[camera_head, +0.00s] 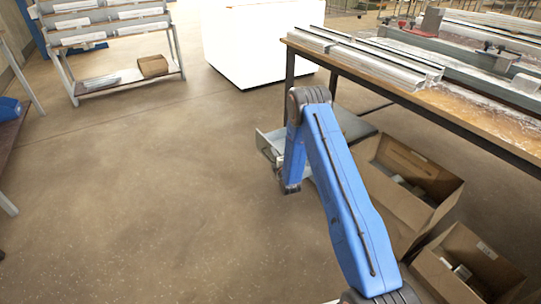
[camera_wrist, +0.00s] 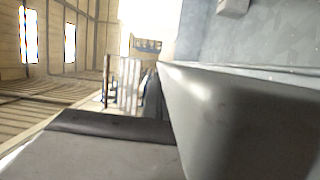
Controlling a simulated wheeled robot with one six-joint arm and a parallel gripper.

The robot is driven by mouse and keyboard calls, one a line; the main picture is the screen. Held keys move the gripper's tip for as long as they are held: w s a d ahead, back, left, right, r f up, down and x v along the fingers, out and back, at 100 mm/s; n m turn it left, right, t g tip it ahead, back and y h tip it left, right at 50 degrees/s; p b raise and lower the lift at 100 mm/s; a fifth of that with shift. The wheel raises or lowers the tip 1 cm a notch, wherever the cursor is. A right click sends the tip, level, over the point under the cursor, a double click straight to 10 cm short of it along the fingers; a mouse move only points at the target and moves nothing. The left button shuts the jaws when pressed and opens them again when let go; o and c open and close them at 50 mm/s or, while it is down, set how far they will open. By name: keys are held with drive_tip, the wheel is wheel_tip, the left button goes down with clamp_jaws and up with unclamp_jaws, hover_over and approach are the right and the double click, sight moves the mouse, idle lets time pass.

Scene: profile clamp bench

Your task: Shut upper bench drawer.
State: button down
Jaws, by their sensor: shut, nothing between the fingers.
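The upper bench drawer (camera_head: 264,142) is a light grey tray standing out from under the left end of the bench, so it is open. My blue arm covers much of it in the head view. My gripper (camera_head: 291,188) hangs at the arm's end beside the drawer, shut and empty; its fingertips are hard to make out. In the wrist view a large grey wall (camera_wrist: 245,125), which looks like part of the drawer, fills the lower right at close range. I cannot tell whether the gripper touches it.
The bench (camera_head: 455,112) carries aluminium profiles (camera_head: 365,58) and clamps. Open cardboard boxes (camera_head: 405,180) stand on the floor below it. A white cabinet (camera_head: 262,45) and a grey rack (camera_head: 110,45) stand farther back. The floor to the left is clear.

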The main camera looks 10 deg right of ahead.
drive_tip(key=w+d, duration=0.3)
drive_tip(key=d, duration=0.6)
drive_tip(key=w+d, duration=0.3)
drive_tip(key=d, duration=0.7)
drive_tip(key=shift+w, duration=0.1)
